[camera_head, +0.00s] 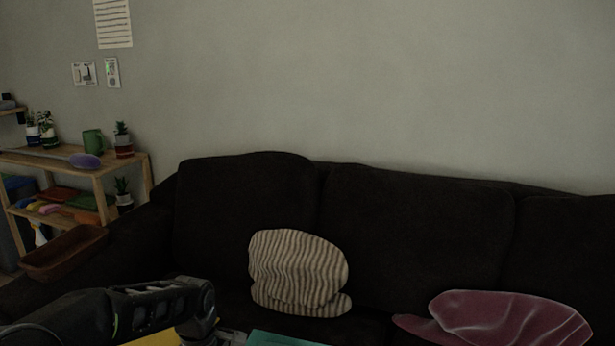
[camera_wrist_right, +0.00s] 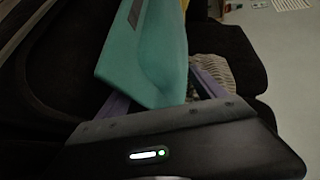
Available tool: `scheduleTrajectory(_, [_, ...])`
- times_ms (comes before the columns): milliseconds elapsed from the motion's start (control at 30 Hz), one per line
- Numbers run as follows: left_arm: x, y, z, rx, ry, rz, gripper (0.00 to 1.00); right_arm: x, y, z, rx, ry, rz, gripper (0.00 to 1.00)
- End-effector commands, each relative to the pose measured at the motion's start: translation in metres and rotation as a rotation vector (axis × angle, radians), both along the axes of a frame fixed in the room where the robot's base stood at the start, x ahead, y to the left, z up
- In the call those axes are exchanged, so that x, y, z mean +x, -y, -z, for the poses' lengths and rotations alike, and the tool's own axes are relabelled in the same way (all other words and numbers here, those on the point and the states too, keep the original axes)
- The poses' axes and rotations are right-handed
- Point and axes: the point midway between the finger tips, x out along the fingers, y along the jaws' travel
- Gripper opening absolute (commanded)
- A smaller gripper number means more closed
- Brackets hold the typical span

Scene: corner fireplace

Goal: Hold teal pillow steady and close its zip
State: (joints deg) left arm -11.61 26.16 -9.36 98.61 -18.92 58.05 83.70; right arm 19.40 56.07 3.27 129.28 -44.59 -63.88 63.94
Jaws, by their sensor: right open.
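The teal pillow (camera_wrist_right: 150,60) fills the upper middle of the right wrist view, just beyond my right gripper (camera_wrist_right: 162,92). That gripper is open, with its purple fingers apart on either side of the pillow's near end; I cannot tell whether they touch it. In the head view only a teal edge (camera_head: 280,340) shows at the bottom. My left gripper (camera_head: 222,338) is beside it on the left, mostly cut off, so its fingers are unclear.
A dark sofa (camera_head: 410,240) spans the head view. A striped cushion (camera_head: 298,272) and a maroon cushion (camera_head: 508,320) rest on it. Something yellow (camera_head: 155,339) shows under my left arm. A wooden shelf (camera_head: 80,165) with plants stands at left, near a brown tray (camera_head: 62,255).

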Motion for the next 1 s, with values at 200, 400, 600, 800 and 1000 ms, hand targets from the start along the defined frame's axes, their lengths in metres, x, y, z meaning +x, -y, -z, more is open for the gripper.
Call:
scheduleTrajectory(200, [0.000,0.000,0.001,0.000,0.000,0.000,0.17,-0.004,-0.001,0.007,-0.004,-0.018,-0.005,0.99])
scheduleTrajectory(400, [0.000,0.000,0.001,0.000,0.000,0.000,0.17,-0.011,0.005,0.005,-0.005,-0.021,-0.002,0.99])
scheduleTrajectory(600, [0.000,0.000,0.001,0.000,0.000,0.000,0.17,-0.034,0.025,-0.004,-0.006,-0.020,0.004,0.99])
scheduleTrajectory(800, [0.000,0.000,0.001,0.000,0.000,0.000,0.17,-0.064,0.049,-0.019,-0.004,-0.012,0.005,0.99])
scheduleTrajectory(1000, [0.000,0.000,0.001,0.000,0.000,0.000,0.17,-0.087,0.066,-0.031,-0.001,-0.004,0.003,0.99])
